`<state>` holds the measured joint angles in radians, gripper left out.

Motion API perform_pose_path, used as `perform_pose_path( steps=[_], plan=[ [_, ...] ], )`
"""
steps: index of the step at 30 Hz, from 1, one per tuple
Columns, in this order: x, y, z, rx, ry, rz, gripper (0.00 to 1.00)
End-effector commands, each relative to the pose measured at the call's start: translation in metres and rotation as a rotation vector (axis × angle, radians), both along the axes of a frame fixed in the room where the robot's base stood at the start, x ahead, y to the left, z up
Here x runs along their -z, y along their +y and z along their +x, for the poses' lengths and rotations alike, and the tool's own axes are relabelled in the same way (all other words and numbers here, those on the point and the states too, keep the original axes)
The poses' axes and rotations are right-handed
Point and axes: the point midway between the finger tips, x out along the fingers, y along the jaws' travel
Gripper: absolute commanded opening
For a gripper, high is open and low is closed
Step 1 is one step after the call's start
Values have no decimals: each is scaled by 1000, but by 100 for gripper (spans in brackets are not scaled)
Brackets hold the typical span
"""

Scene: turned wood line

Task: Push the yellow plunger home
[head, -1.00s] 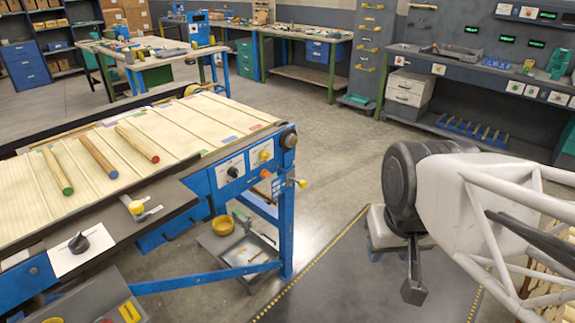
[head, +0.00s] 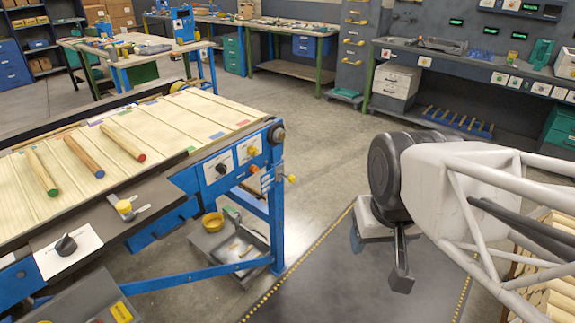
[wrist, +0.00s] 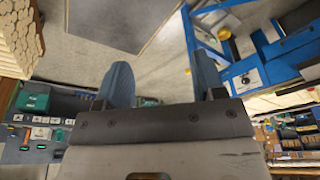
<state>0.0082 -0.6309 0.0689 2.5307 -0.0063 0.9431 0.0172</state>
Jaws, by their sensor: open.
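A yellow cylindrical knob (head: 124,207) stands on a small metal plate on the dark front ledge of the blue bench, in the head view. A yellow round knob (head: 252,151) sits on a white panel at the bench end, and a small yellow ball (head: 291,178) sticks out beside the leg. I cannot tell for certain which one is the plunger. My gripper (head: 400,264) hangs to the right of the bench, over the floor mat and well apart from all three. In the wrist view my gripper (wrist: 163,80) has its fingers wide apart with nothing between them.
Several wooden rods lie on the slatted bench top (head: 190,115). Black dials (head: 66,245) sit on the ledge and panel. Open floor lies between bench and arm. Stacked wood (head: 550,270) is at right.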

Motion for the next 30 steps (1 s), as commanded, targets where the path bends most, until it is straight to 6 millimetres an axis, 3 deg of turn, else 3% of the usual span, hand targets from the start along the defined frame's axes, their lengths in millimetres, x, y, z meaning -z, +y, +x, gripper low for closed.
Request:
perform_pose_path(
  steps=[11,30],
  plan=[
    [5,15,30,59,73,116,63],
    [25,62,136,267,292,491,63]
  ],
)
